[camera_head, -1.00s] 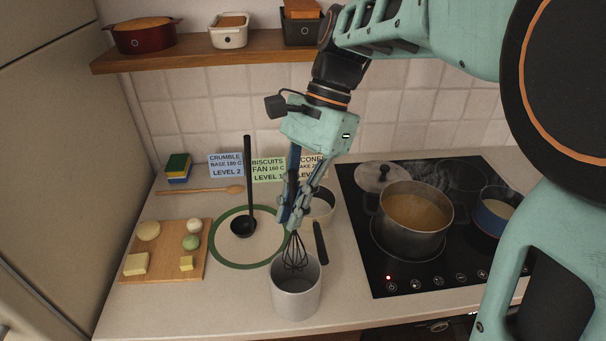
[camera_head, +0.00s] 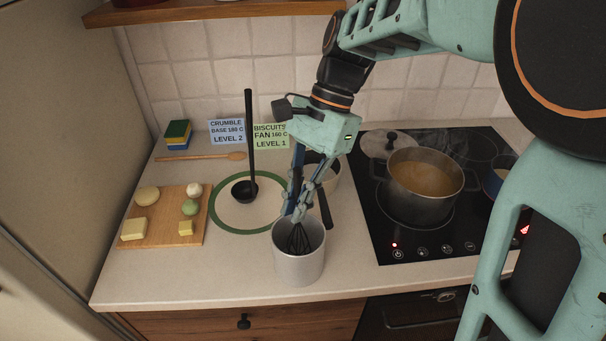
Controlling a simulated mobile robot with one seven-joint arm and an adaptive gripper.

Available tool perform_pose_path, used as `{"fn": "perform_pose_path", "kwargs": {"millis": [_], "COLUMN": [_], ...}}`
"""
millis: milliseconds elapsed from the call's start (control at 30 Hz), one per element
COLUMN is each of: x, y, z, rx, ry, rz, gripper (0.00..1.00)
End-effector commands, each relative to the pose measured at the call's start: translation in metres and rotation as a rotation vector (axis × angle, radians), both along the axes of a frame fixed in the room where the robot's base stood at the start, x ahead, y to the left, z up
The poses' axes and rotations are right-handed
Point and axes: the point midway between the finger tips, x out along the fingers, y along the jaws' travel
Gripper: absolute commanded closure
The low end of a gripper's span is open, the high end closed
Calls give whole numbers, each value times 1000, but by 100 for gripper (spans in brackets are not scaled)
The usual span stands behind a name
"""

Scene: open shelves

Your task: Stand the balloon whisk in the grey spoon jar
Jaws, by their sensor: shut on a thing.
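The balloon whisk (camera_head: 299,238) is black-wired and hangs wires-down. Its wires are inside the mouth of the grey spoon jar (camera_head: 298,266), which stands upright near the counter's front edge. My gripper (camera_head: 295,208) is shut on the whisk's upper part, just above the jar's rim. The whisk's handle is mostly hidden by the fingers. I cannot tell whether the wires touch the jar's bottom.
A black ladle (camera_head: 244,190) rests on a green-rimmed plate (camera_head: 232,228) left of the jar. A saucepan (camera_head: 325,171) is behind my gripper. A steaming pot (camera_head: 424,205) sits on the hob (camera_head: 400,235). A board (camera_head: 158,236) with food is at left.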

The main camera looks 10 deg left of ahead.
Motion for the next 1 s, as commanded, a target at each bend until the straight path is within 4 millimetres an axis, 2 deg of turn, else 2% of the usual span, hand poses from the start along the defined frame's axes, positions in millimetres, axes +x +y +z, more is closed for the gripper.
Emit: {"fn": "perform_pose_path", "kwargs": {"millis": [400, 433, 600, 867, 1000], "x": [0, 0, 0, 0, 4], "y": [0, 0, 0, 0, -2], "z": [-4, -4, -4, -3, 6], "rx": [0, 0, 0, 0, 1], "ry": [0, 0, 0, 0, -2], "rz": [0, 0, 0, 0, -1], "gripper": [100, 88, 71, 71, 71]}}
